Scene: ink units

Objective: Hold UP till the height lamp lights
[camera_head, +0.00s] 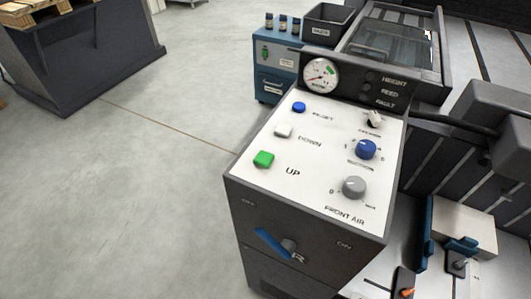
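The green UP button (263,159) is on the white sloping face of a dark control box (310,228), above its printed UP label. The white DOWN button (283,131) and a blue button (299,107) sit above it. The HEIGHT lamp (371,76) is at the top right of the box, left of its label, and looks dark. The lamps by FEED and FAULT also look dark. My gripper is not in view, and nothing is seen touching the UP button.
A round gauge (321,75), a blue SUCTION knob (366,149) and a grey FRONT AIR knob (354,187) share the box. A blue-handled OFF/ON switch (272,241) is on its front. A blue cabinet (272,73) stands behind. Open floor (130,190) lies left.

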